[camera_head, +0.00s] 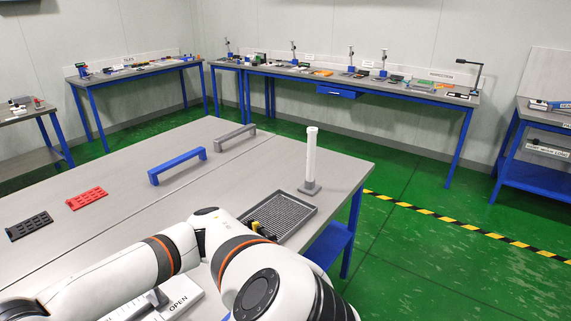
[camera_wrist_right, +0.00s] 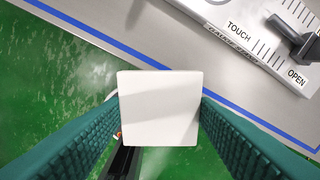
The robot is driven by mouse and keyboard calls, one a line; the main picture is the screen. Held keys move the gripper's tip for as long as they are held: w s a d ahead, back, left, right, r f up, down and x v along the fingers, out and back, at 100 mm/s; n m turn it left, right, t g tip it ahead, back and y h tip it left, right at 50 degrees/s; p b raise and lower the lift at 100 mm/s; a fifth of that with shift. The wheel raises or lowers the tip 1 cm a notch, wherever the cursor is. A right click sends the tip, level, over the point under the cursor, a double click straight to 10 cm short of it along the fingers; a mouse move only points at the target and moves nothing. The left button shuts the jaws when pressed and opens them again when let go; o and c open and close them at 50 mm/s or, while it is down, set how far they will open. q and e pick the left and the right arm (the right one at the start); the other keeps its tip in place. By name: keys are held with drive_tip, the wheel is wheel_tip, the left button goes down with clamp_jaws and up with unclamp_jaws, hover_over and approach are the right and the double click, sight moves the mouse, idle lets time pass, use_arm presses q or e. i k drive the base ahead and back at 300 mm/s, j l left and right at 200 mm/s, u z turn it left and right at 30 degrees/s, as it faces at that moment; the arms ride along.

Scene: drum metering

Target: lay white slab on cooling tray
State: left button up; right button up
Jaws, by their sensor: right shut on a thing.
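The white slab (camera_wrist_right: 160,108) fills the middle of the right wrist view, its flat square face toward the camera. My right gripper (camera_wrist_right: 160,112) is shut on it, with the teal ribbed fingers at its left and right sides. In that view the slab shows over the green floor and the table's edge strip. In the head view a dark grey ridged tray (camera_head: 290,213), likely the cooling tray, lies at the table's right side, partly hidden by my arm. The slab and right gripper do not show there. My left gripper is not in view.
A white post on a grey base (camera_head: 311,160) stands behind the tray. A small yellow thing (camera_head: 255,226) shows at the tray's left side. Blue (camera_head: 177,166) and grey (camera_head: 235,138) handles, red (camera_head: 87,198) and black (camera_head: 29,226) racks lie left. A lever panel (camera_head: 170,299) is near.

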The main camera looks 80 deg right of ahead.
sight(277, 227)
drive_tip(key=l+z, duration=0.1)
drive_tip(key=z, duration=0.3)
drive_tip(key=l+z, duration=0.1)
drive_tip(key=z, duration=0.25)
drive_tip(key=l+z, duration=0.1)
drive_tip(key=z, duration=0.3)
drive_tip(key=l+z, duration=0.1)
drive_tip(key=z, duration=0.3)
drive_tip(key=i+l, duration=0.45)
drive_tip(key=l, duration=0.3)
drive_tip(key=i+l, duration=0.25)
drive_tip(key=l+z, duration=0.05)
drive_tip(key=l, duration=0.05)
